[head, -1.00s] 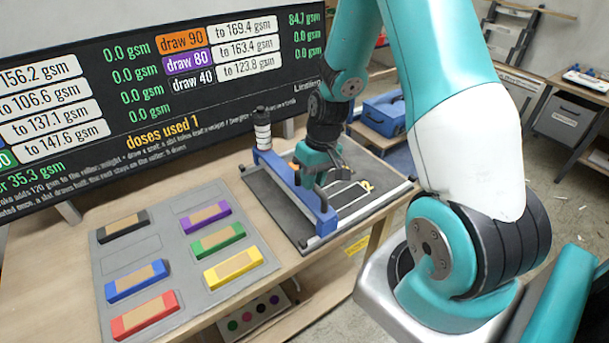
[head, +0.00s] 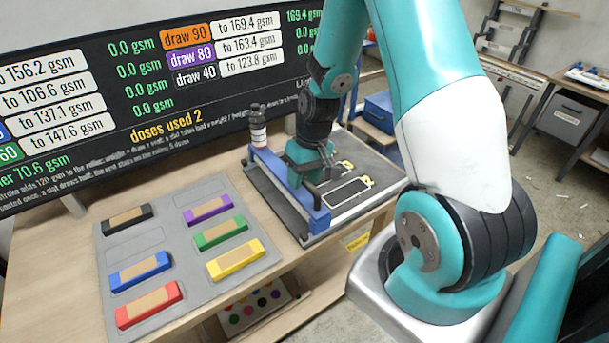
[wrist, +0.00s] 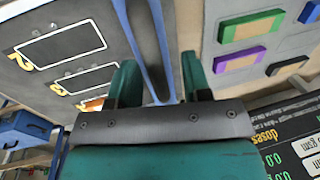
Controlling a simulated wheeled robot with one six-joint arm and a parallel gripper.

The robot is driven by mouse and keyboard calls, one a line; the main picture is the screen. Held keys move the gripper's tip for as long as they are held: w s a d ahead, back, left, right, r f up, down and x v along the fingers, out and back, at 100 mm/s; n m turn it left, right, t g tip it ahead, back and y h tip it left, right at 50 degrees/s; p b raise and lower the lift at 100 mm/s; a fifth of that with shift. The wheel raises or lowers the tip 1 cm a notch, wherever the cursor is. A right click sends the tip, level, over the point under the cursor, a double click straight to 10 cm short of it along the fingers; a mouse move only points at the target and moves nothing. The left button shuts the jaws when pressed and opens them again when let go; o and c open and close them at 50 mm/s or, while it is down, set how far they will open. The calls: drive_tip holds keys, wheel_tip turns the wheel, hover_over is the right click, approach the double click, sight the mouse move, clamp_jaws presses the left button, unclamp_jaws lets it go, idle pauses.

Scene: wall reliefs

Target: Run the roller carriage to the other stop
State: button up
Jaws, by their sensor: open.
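The roller carriage, a long blue bar (head: 270,163), spans the dark bed (head: 345,215) near its left side.
A grey tray (head: 125,238) with several coloured blocks lies left of the bed on the wooden bench. A dark board (head: 150,90) behind reads "doses used 2", with "169.4 gsm" at upper right. A blue box (head: 380,110) sits behind the bed.

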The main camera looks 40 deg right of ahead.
drive_tip(key=d+r, duration=0.1)
drive_tip(key=r, duration=0.7)
drive_tip(key=d+r+b, duration=0.1)
drive_tip(key=d+r, duration=0.1)
drive_tip(key=r, duration=0.7)
drive_tip(key=shift+s+d, duration=0.25)
drive_tip(key=shift+s, duration=0.05)
